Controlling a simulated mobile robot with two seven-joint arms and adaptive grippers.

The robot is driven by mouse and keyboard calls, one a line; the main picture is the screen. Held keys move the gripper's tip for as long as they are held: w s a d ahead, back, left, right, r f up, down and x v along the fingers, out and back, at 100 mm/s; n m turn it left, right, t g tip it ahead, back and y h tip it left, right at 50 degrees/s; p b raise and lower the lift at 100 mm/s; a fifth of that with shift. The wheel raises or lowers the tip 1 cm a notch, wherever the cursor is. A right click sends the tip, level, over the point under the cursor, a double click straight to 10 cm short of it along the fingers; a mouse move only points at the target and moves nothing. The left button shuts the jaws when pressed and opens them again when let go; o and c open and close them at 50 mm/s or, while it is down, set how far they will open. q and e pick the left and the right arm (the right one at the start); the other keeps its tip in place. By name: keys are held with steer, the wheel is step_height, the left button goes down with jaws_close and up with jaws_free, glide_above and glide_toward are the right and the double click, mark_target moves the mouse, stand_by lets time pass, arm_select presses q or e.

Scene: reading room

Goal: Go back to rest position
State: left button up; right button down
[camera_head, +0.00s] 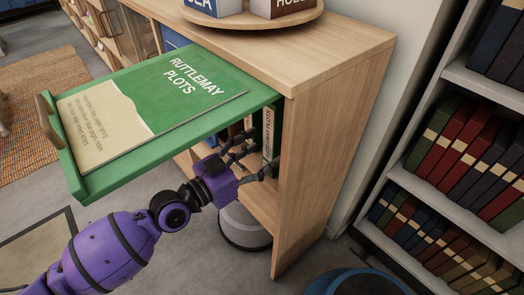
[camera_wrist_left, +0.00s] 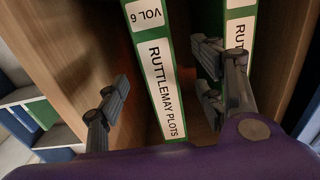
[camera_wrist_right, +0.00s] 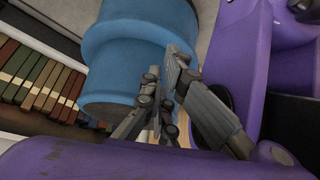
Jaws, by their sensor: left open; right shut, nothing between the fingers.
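My left gripper (camera_head: 250,163) is open at the right end of the wooden cabinet (camera_head: 338,130), below a pulled-out green tray (camera_head: 130,172). In the left wrist view, the spread fingers of the left gripper (camera_wrist_left: 165,100) have a green-and-white book (camera_wrist_left: 158,75) labelled "RUTTLEMAY PLOTS", VOL 6, upright between them, with gaps at the sides. A second matching book (camera_wrist_left: 238,40) stands to its right, partly behind the right finger. My right gripper (camera_wrist_right: 165,95) is shut and empty in the right wrist view. It does not show in the head view.
A "RUTTLEMAY PLOTS" sheet (camera_head: 155,100) lies on the tray, which has a brown handle (camera_head: 48,122). A bookcase (camera_head: 440,95) stands on the right. A grey round bin (camera_head: 243,228) stands below. A blue rounded object (camera_wrist_right: 135,50) is close to the right gripper. Open floor lies left.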

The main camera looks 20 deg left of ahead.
mark_target(270, 159)
steer(key=shift+d, duration=0.1)
stand_by(0.6)
